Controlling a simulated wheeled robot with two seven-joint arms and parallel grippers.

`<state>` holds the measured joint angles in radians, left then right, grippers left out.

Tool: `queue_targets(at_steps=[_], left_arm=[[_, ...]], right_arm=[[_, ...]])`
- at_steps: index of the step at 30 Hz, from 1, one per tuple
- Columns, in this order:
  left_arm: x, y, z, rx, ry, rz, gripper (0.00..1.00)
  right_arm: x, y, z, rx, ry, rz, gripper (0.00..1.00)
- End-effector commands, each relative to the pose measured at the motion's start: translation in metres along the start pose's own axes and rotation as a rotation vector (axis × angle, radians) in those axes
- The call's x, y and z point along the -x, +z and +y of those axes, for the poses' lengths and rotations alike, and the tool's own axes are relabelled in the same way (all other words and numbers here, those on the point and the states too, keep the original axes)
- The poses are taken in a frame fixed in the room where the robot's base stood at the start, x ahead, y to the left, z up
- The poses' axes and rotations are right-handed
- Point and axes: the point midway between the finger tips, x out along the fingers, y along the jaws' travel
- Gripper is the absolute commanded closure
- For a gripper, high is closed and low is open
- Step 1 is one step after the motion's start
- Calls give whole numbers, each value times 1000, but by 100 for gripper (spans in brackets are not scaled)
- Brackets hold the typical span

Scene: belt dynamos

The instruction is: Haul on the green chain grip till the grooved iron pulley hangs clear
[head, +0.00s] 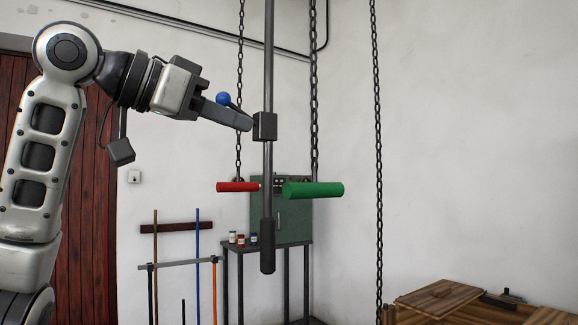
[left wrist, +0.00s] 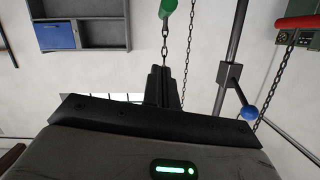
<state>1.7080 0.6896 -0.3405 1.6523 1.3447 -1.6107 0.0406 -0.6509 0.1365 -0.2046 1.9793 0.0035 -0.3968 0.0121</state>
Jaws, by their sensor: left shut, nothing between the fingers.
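The green chain grip (head: 313,189) is a horizontal bar hanging from a dark chain (head: 314,90) in the head view. Its end also shows at the top edge of the left wrist view (left wrist: 167,7). My left gripper (head: 248,123) is shut and empty, above and left of the green grip in the head view and apart from it. Its dark closed fingers (left wrist: 160,72) show in the left wrist view, with the chain appearing just beyond their tips. The grooved iron pulley is in neither view. My right gripper is not in view.
A red grip (head: 237,187) hangs at left. A vertical rod (head: 268,60) carries a dark block (head: 265,126) and a blue knob (head: 223,99), close to my left fingers in the picture. Another chain (head: 377,150) hangs right. A green cabinet (head: 294,222) and wooden boards (head: 440,297) stand below.

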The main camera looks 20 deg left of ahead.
Motion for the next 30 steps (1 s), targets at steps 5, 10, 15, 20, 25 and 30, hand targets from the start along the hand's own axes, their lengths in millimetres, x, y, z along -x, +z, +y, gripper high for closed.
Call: queue_targets(at_steps=[5, 10, 15, 20, 25, 30], left_arm=[[-1, 0, 0, 1, 1, 0, 100], [-13, 0, 0, 2, 3, -1, 100], [-44, -1, 0, 2, 4, -3, 100], [-78, -2, 0, 1, 4, -2, 100], [-105, 11, -1, 3, 0, -3, 100], [-109, 31, -1, 2, 0, -1, 100]], right_arm=[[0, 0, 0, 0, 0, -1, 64], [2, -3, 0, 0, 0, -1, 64], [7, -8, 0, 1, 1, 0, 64], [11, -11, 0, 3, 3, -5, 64], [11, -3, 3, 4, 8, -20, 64], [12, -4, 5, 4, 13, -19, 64]])
